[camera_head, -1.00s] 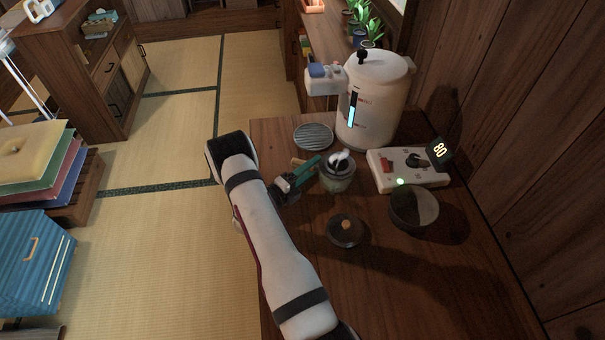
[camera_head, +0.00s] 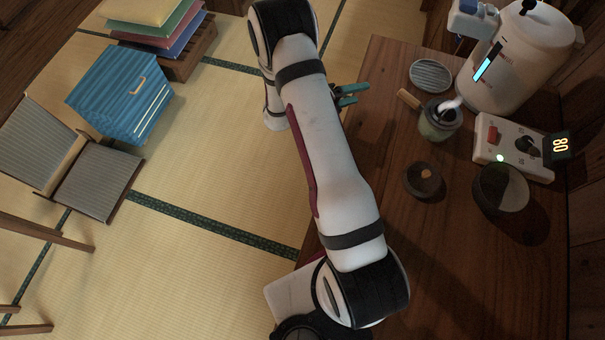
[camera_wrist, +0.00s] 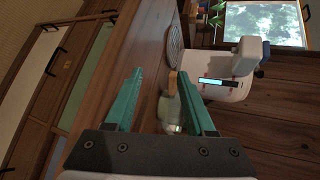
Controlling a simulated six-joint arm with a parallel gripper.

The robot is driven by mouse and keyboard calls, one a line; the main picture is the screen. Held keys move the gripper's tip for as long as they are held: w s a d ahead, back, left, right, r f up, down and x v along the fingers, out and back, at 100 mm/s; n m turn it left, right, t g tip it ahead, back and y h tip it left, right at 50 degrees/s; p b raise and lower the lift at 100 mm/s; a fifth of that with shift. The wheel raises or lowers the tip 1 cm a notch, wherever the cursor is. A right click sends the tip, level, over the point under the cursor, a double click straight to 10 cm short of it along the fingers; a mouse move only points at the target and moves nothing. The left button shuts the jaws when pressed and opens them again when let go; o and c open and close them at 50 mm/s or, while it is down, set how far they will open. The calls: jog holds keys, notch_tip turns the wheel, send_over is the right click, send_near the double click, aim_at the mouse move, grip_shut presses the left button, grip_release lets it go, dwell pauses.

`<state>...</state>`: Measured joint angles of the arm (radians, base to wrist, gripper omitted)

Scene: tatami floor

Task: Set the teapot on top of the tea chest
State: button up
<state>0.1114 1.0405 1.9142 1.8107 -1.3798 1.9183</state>
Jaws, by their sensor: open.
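The small greenish pot with a wooden side handle, which I take as the teapot (camera_head: 437,124), stands upright on the wooden counter. A pale curved piece shows at its top. My gripper (camera_head: 360,94) has teal fingers, is open and empty, and is left of the handle with a gap between. In the wrist view the handle and teapot (camera_wrist: 172,110) show beyond and between the spread fingers (camera_wrist: 160,72). A blue chest with a tan handle (camera_head: 118,92), probably the tea chest, stands on the tatami at the left; its top looks bare.
A white water dispenser (camera_head: 520,65), a ribbed round plate (camera_head: 430,76), a control box (camera_head: 500,147) reading 80, a dark bowl (camera_head: 500,188) and a dark knobbed lid (camera_head: 424,180) crowd the counter around the pot. Stacked cushions (camera_head: 165,40) and a floor chair (camera_head: 75,170) flank the chest.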

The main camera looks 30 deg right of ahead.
jog(key=w+a+r+n+t+y, duration=0.6)
jog(key=w+a+r+n+y, duration=0.25)
jog(key=a, duration=0.45)
jog(key=s+a+r+n+y, duration=0.3)
jog(key=a+r+n+y, duration=0.2)
jog(key=a+n, duration=0.3)
jog(key=s+a+r+n+g+y, duration=0.2)
jog(key=s+a+n, duration=0.2)
jog(key=s, duration=0.4)
jog(key=s+a+r+n+g+y, duration=0.1)
jog(key=s+a+r+n+g, duration=0.1)
jog(key=s+a+n, duration=0.45)
jog(key=s+d+n+g+h, duration=0.1)
jog(key=s+d+n+g, duration=0.2)
jog(key=s, duration=1.3)
jog(key=shift+d+r+n+g, duration=0.15)
jog(key=shift+r+n+g, duration=0.25)
